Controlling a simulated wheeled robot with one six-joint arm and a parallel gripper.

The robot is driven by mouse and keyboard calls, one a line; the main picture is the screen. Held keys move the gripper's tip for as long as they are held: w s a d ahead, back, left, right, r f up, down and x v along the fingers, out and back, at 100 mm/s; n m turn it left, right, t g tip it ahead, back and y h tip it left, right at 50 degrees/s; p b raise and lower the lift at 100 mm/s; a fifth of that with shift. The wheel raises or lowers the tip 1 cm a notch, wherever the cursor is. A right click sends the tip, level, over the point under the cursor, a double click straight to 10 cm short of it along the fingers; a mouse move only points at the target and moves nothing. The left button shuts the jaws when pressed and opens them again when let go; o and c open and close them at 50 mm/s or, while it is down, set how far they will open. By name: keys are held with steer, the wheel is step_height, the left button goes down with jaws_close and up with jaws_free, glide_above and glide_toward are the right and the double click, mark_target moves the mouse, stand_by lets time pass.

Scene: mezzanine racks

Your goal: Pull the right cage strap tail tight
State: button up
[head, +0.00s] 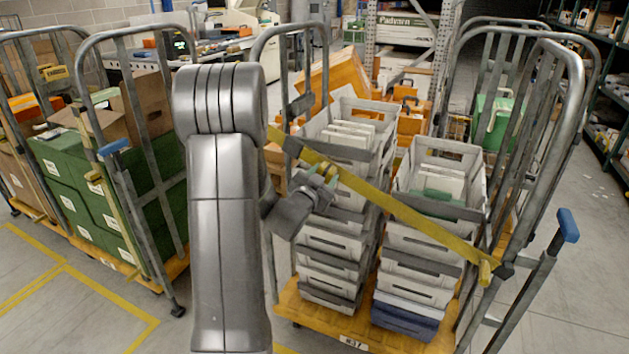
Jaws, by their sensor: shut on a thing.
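A yellow strap (410,214) runs slantwise across the front of the right cage (565,130), from the upper left post down to the right post. Its lower right end shows a short yellow piece (485,272) beside a dark fitting (503,271). My gripper (326,172) has teal fingertips and is at the strap's upper left part, in front of the grey crates. It is shut on the yellow strap there, which looks fairly straight. My arm and gripper hide part of the strap and the left post. I cannot tell the tail apart from the rest of the strap at the fingers.
Stacked grey crates (433,240) with papers stand on the cage's orange base (318,316). A left cage (165,200) holds green boxes (88,190). A blue-tipped bar (568,225) juts out at the right.

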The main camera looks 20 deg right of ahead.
steer(key=shift+o, duration=0.2)
steer(key=shift+s+d+f+b, duration=0.45)
steer(key=shift+s+d+b, duration=0.15)
steer(key=shift+s+b, duration=0.15)
steer(key=shift+s+d+f+b, duration=0.4)
steer(key=shift+s+d+b, duration=0.15)
steer(key=shift+s+b, duration=0.2)
steer(key=shift+c, duration=0.2)
steer(key=o, duration=1)
steer(key=shift+c, duration=0.2)
steer(key=o, duration=0.4)
steer(key=shift+s+d, duration=0.1)
steer(key=shift+d, duration=0.1)
steer(key=shift+o, duration=0.2)
steer(key=shift+a, duration=0.1)
steer(key=shift+s+a, duration=0.1)
steer(key=shift+a, duration=0.15)
steer(key=b+v, duration=0.2)
steer(key=v, duration=1.1)
